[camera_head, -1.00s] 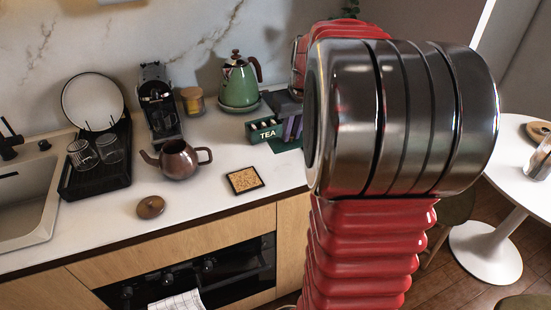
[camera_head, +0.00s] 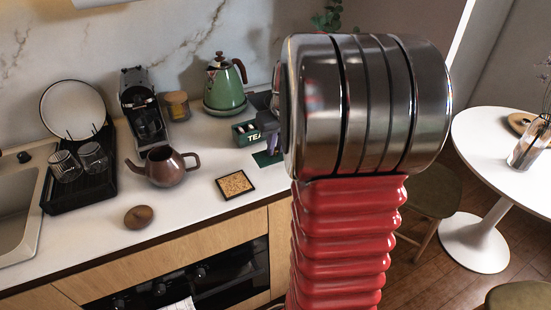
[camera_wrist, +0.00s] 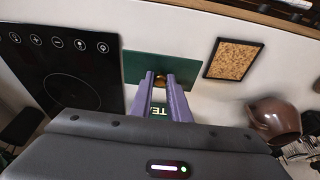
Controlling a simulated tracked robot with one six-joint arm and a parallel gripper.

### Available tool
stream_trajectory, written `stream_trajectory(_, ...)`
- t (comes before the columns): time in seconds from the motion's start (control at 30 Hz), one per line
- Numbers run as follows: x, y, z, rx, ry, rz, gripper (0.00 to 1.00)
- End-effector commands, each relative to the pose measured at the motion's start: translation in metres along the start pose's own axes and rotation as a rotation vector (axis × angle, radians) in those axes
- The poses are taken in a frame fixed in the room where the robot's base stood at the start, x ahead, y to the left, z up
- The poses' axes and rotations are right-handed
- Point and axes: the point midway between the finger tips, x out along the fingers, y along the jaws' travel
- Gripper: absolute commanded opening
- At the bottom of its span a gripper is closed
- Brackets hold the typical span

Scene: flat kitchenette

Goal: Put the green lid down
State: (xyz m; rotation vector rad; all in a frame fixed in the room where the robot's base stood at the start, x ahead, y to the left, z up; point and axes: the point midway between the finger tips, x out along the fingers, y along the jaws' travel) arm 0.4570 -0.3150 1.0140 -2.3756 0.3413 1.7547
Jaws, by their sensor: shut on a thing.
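The green lid (camera_wrist: 135,68) is a flat dark-green rectangle with a small brass-coloured knob. In the wrist view my gripper (camera_wrist: 161,82) has its two purple fingers shut on that knob. In the head view a strip of the lid (camera_head: 267,159) shows low beside the tea box (camera_head: 245,134), close to the counter top. I cannot tell whether it touches the counter. The open tea box holds small packets, and its lettering (camera_wrist: 157,111) shows between my fingers in the wrist view. My arm hides much of the gripper in the head view.
A cork trivet (camera_head: 235,184) lies on the white counter (camera_head: 190,205) near the lid. A brown teapot (camera_head: 165,167), a green kettle (camera_head: 224,88) and a jar (camera_head: 177,106) stand nearby. A black cooktop (camera_wrist: 70,75) lies left of the lid in the wrist view.

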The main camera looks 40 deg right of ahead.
Motion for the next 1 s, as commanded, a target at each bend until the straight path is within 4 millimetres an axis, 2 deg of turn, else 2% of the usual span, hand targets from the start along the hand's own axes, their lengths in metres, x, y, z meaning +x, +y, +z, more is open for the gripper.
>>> stream_trajectory(0.1, 0.007, 0.000, 0.002, 0.000, 0.000, 0.000, 0.00)
stream_trajectory(0.43, 0.010, 0.000, 0.003, 0.001, 0.000, 0.000, 0.00)
stream_trajectory(0.73, 0.041, 0.000, 0.013, 0.001, -0.001, -0.001, 0.00)
stream_trajectory(1.0, 0.043, 0.000, 0.013, 0.001, 0.001, 0.000, 0.00)
